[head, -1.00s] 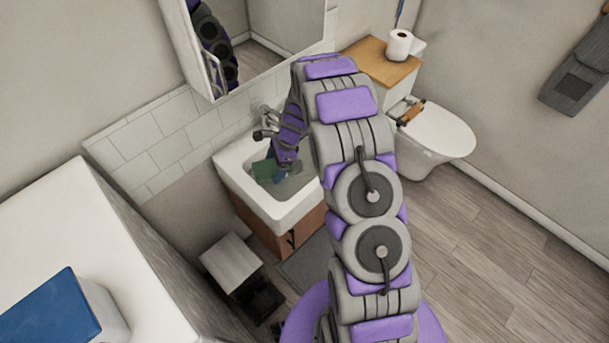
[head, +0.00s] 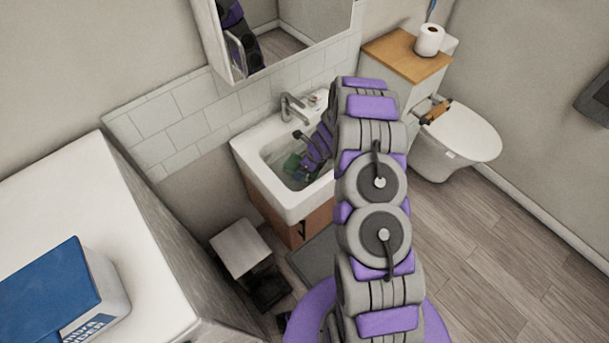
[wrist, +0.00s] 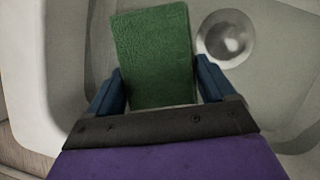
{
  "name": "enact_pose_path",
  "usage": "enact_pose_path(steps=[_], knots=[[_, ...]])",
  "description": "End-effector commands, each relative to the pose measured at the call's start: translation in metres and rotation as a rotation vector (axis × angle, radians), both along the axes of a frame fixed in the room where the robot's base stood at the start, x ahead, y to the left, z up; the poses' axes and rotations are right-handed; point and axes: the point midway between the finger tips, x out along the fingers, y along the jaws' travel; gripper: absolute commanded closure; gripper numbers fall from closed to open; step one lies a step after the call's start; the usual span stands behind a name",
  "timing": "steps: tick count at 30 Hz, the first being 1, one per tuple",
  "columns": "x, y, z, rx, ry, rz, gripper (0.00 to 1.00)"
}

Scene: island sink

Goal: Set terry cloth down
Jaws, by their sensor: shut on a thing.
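The green terry cloth (wrist: 152,50) is a flat rectangular piece held between the two blue fingers of my gripper (wrist: 158,68). My gripper is shut on its near part, and the far part sticks out past the fingertips. The cloth is over the white sink basin (wrist: 70,50), left of the round drain. In the head view the cloth (head: 291,165) shows as a small green patch inside the sink (head: 310,205). I cannot tell whether it touches the basin floor. My arm hides part of the sink's right side.
A grey faucet (head: 291,106) stands at the sink's back edge. A mirror cabinet (head: 275,35) hangs above. A toilet (head: 460,140) is at the right. A white counter with a blue-topped box (head: 60,290) is at the left. A small step stool (head: 240,248) stands on the floor.

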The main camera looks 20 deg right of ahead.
Motion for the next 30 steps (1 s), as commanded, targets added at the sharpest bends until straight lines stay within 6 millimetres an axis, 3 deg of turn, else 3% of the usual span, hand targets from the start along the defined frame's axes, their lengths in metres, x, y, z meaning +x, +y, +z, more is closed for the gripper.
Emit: enact_pose_path(steps=[7, 14, 24, 25, 30], knots=[[0.001, 0.004, -0.017, -0.003, -0.001, 0.004, 0.51], [0.001, 0.001, -0.047, 0.0, -0.002, 0.003, 0.51], [0.001, 0.002, -0.049, 0.0, -0.002, 0.004, 0.51], [0.001, 0.002, -0.049, 0.0, -0.002, 0.004, 0.15], [0.001, 0.003, -0.049, -0.002, -0.002, 0.004, 0.0]])
